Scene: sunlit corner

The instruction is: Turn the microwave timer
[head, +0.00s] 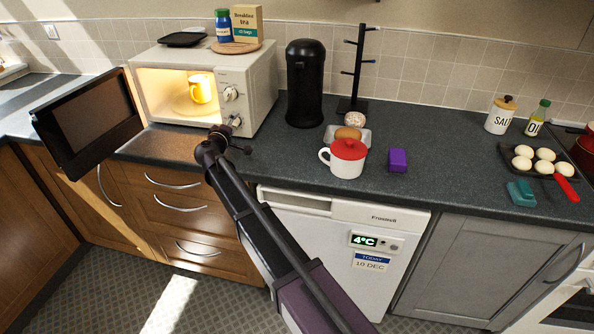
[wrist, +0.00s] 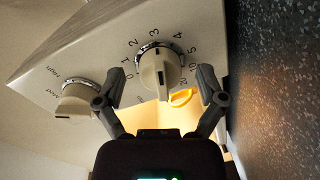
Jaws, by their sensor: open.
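The cream microwave (head: 262,88) stands on the counter at the left with its door (head: 88,122) swung open. A yellow mug (head: 200,88) is inside the lit cavity. My gripper (wrist: 160,76) is open, one finger on either side of the timer knob. I cannot tell whether either finger touches it. The second knob (wrist: 76,99) is left of the left finger; it is the upper knob (head: 231,93).
A black canister (head: 305,85) and a mug tree (head: 358,70) stand right of the microwave. A red-lidded white mug (head: 347,160) and a purple block (head: 397,160) are farther right. A tea box (head: 246,22) sits on top of the microwave.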

